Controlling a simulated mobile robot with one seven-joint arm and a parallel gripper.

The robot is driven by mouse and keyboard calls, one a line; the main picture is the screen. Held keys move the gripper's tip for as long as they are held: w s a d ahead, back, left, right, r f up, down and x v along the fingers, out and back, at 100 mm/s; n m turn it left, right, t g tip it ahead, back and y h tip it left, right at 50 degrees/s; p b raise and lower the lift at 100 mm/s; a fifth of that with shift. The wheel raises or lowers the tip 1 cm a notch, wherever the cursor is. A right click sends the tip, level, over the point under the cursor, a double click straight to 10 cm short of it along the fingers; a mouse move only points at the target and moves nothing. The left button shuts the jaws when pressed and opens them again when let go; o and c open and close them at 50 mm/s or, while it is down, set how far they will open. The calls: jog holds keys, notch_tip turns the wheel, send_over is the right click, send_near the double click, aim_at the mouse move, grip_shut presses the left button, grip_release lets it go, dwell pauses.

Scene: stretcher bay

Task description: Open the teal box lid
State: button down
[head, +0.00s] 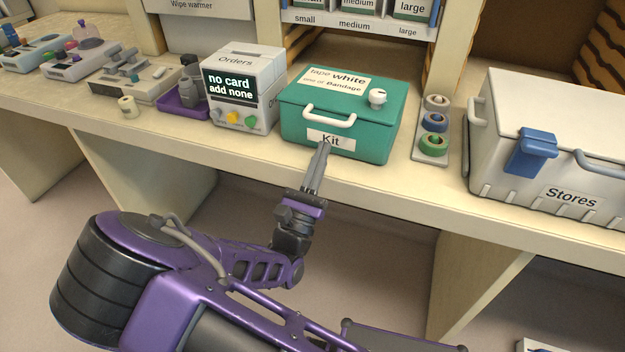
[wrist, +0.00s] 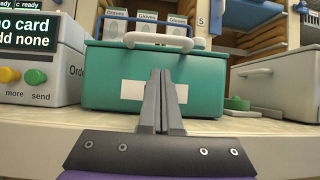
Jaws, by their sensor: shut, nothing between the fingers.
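The teal box (head: 365,130) stands on the counter with its lid (head: 345,88) down. The lid carries a white label, a white knob (head: 377,97) and, at its front edge, a white handle (head: 329,116). A "Kit" label is on the box front. My gripper (head: 325,146) is shut and empty, its fingertips in front of the box's front face, below the handle. In the wrist view the shut fingers (wrist: 162,75) point at the teal box (wrist: 205,90), just below the white handle (wrist: 158,41). I cannot tell whether they touch the box.
An Orders box (head: 262,98) with buttons stands to the left of the teal box. A tray with tape rolls (head: 434,121) lies to its right, then a white Stores chest (head: 530,165) with a blue latch. A strip of counter in front of the teal box is clear.

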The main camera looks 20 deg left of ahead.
jog(key=shift+w+r, duration=0.2)
jog(key=shift+r, duration=1.45)
